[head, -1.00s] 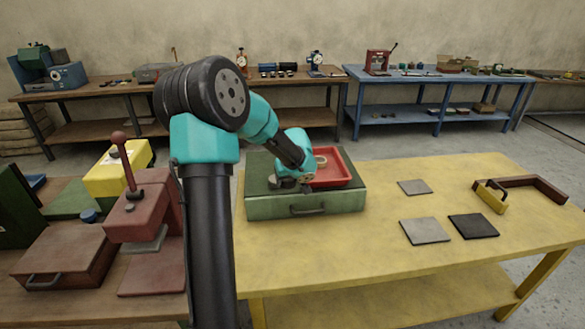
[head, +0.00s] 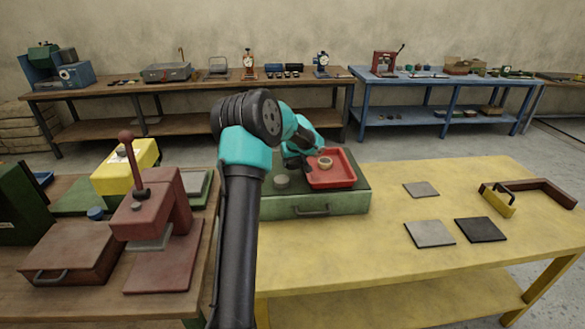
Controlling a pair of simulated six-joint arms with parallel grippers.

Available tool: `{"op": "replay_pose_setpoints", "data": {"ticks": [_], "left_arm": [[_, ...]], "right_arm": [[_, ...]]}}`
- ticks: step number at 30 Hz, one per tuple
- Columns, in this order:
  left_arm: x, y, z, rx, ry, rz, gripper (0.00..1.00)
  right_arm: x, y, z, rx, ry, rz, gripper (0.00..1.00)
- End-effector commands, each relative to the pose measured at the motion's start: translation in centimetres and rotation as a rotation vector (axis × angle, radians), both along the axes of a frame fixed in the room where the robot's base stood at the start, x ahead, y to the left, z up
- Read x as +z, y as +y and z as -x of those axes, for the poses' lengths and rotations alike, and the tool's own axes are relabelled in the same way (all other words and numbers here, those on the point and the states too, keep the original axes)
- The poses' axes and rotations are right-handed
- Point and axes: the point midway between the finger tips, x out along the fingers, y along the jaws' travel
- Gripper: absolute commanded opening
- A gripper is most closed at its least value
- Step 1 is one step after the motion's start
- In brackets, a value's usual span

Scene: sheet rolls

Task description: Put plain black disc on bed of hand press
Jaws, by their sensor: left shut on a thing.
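My left gripper (head: 297,163) is over the green case, beside the red tray. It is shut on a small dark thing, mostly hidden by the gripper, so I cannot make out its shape. No plain black disc shows clearly elsewhere. The red hand press (head: 152,213) stands on the brown bench at left, its knobbed lever upright. Its flat red bed (head: 158,274) sticks out at the front and is bare where it shows. My right gripper is out of view.
Flat plates (head: 480,229) lie on the yellow table (head: 370,255). A brown box (head: 75,253) and yellow block (head: 125,167) flank the press.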

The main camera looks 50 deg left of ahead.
Motion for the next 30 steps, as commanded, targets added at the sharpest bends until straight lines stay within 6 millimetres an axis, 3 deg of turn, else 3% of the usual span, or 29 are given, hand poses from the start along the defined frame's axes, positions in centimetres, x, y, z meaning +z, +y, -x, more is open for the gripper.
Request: {"op": "replay_pose_setpoints", "data": {"ticks": [8, 16, 29, 30], "left_arm": [[-0.1, 0.5, -0.4, 0.000, -0.001, -0.001, 0.34], [-3.4, 0.5, -0.4, -0.001, -0.001, -0.001, 0.34], [-3.8, 0.5, -0.4, 0.001, -0.002, -0.001, 0.34], [-3.9, 0.5, -0.4, 0.001, -0.002, -0.001, 0.63]], "right_arm": [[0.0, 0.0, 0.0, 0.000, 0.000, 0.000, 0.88], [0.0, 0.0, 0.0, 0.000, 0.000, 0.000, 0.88], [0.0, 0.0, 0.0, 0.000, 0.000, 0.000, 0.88], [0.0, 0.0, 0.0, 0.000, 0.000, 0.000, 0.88]]}}
